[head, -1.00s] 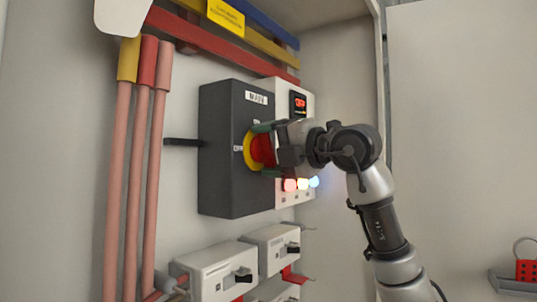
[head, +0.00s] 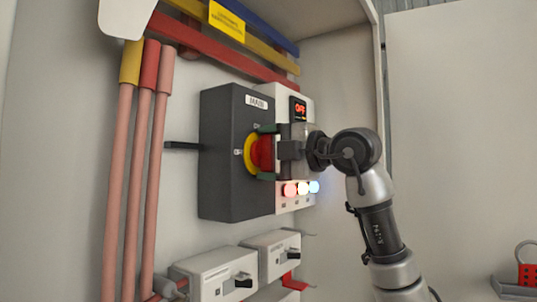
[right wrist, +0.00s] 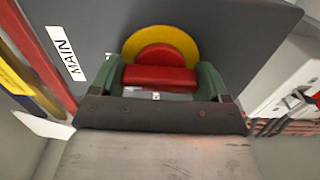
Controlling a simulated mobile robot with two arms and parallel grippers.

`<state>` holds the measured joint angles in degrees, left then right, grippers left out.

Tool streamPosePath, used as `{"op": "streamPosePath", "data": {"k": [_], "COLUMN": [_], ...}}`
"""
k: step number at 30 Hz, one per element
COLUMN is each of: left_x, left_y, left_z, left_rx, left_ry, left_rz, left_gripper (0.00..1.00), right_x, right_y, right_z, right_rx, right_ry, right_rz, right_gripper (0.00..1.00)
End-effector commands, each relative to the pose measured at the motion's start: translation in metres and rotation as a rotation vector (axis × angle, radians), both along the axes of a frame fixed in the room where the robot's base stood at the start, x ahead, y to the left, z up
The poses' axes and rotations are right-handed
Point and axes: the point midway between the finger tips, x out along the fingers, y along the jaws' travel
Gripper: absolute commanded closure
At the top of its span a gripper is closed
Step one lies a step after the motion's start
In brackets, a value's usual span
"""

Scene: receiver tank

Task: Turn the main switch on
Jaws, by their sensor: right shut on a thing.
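The main switch is a dark grey box (head: 225,160) with a "MAIN" label, on the cabinet's back wall. Its red handle (head: 261,153) sits on a yellow disc (head: 249,153). My right gripper (head: 267,153) is shut on the red handle, one green fingertip above it and one below. In the right wrist view the red handle (right wrist: 160,76) lies between the two green fingers, with the yellow disc (right wrist: 160,38) behind it. The display (head: 299,108) beside the box reads "OFF" in red. Part of the handle is hidden by the gripper. My left gripper is not in view.
Red, white and blue lamps (head: 302,188) glow below the gripper. Two smaller white switch boxes (head: 215,272) sit lower down. Pink cables (head: 135,170) run at left, coloured busbars (head: 225,50) above. The cabinet's side wall (head: 345,90) stands at right; a red padlock (head: 526,270) is far right.

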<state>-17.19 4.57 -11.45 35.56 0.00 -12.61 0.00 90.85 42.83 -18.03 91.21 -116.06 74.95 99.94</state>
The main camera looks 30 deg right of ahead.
Motion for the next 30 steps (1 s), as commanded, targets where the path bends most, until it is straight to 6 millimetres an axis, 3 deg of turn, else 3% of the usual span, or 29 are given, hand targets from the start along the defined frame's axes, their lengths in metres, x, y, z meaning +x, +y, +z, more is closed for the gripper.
{"op": "streamPosePath", "data": {"k": [5, 6, 10, 20, 30], "left_x": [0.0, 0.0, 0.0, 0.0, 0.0], "left_y": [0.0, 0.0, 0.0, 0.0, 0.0], "left_z": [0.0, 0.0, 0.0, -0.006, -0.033], "left_rx": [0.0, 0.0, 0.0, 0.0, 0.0], "left_ry": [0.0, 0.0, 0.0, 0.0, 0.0], "left_rz": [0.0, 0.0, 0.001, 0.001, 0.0], "left_gripper": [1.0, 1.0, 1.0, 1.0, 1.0], "right_x": [0.0, 0.0, 0.0, -0.008, -0.068], "right_y": [0.0, 0.0, 0.0, -0.004, -0.029], "right_z": [0.0, 0.0, 0.0, -0.002, -0.003], "right_rx": [0.006, 0.005, 0.004, 0.002, 0.003], "right_ry": [0.004, 0.003, 0.003, 0.0, -0.002], "right_rz": [0.001, 0.001, 0.001, -0.001, -0.002], "right_gripper": [0.47, 0.19, 0.0, 0.0, 0.0]}}
